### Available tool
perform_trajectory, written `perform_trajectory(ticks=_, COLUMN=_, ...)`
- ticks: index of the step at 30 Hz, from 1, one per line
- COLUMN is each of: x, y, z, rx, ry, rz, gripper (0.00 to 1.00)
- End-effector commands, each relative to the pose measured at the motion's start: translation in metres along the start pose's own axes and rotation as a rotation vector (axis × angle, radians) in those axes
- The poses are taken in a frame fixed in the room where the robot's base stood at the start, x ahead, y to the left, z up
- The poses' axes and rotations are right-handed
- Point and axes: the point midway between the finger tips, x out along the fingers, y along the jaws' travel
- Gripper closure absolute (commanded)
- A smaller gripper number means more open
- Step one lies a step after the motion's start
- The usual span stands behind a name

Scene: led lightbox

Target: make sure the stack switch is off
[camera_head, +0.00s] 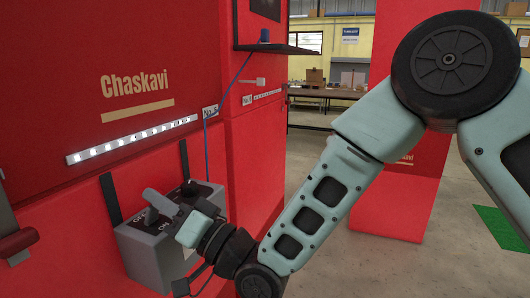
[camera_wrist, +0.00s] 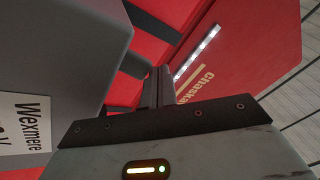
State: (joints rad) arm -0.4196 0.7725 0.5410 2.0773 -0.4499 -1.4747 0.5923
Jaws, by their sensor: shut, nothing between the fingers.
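A grey switch box (camera_head: 150,252) is fixed low on the red panel in the head view. Its sloped top has a dark plate with OFF and ON lettering and a thick light-grey lever (camera_head: 158,203), tilted up to the left. My gripper (camera_head: 188,190) is at the right side of the box, with its hand covering part of it. In the wrist view my gripper's dark fingers (camera_wrist: 157,85) are together with nothing between them. The grey body (camera_wrist: 60,50) at left carries a "Wexmere" label. The lever does not show clearly there; contact with it cannot be told.
A lit white LED strip (camera_head: 135,138) runs along the red Chaskavi panel (camera_head: 60,90). A dark shelf (camera_head: 275,49) juts out above. Open floor lies to the right.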

Motion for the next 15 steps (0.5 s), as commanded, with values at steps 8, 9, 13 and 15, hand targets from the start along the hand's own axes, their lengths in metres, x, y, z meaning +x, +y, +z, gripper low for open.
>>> perform_trajectory(ticks=8, x=0.0033, y=-0.0007, z=-0.0003, rx=0.001, ry=-0.001, rz=0.0, gripper=1.0)
perform_trajectory(ticks=9, x=0.0033, y=-0.0007, z=-0.0003, rx=0.001, ry=-0.001, rz=0.0, gripper=1.0)
perform_trajectory(ticks=13, x=0.005, y=-0.0007, z=-0.0002, rx=0.0, ry=0.0, rz=0.0, gripper=1.0)
perform_trajectory(ticks=15, x=0.0079, y=-0.0007, z=-0.0002, rx=0.001, ry=0.0, rz=-0.001, gripper=1.0)
